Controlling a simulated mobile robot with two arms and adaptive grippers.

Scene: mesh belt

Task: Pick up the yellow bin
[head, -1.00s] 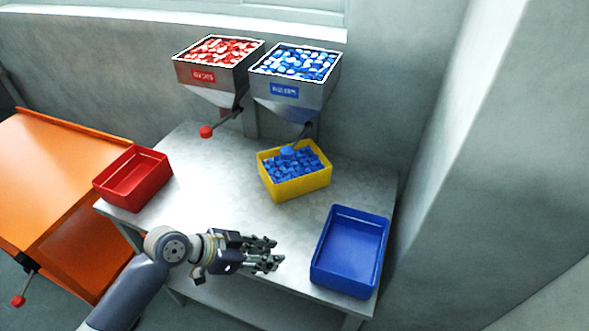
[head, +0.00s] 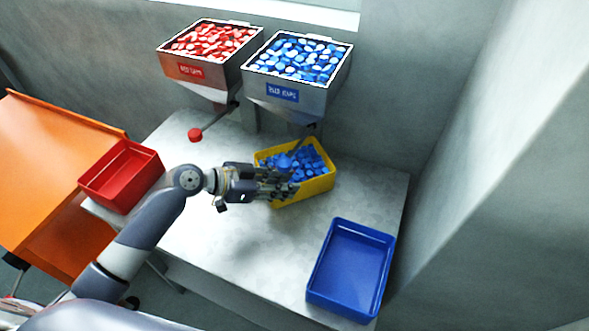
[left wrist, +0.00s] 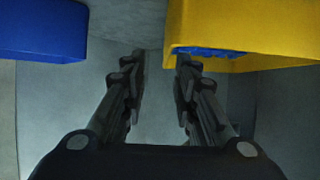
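The yellow bin (head: 318,186) stands on the grey metal table under the blue caps hopper, filled with blue caps (head: 308,166). My left gripper (head: 290,188) is at the bin's left front side in the head view, its fingers overlapping the rim there. In the left wrist view the yellow bin (left wrist: 235,40) is at the upper right, with a little blue inside. The two fingers of my left gripper (left wrist: 160,70) are apart with a gap between them, and the bin's near corner lies by the right fingertip. Contact cannot be told. My right gripper is not in view.
A red bin (head: 121,178) stands at the table's left, a blue bin (head: 350,268) at the right front. A red caps hopper (head: 193,68) and a blue caps hopper (head: 290,90) with levers hang behind. The table (head: 215,245) is clear in front.

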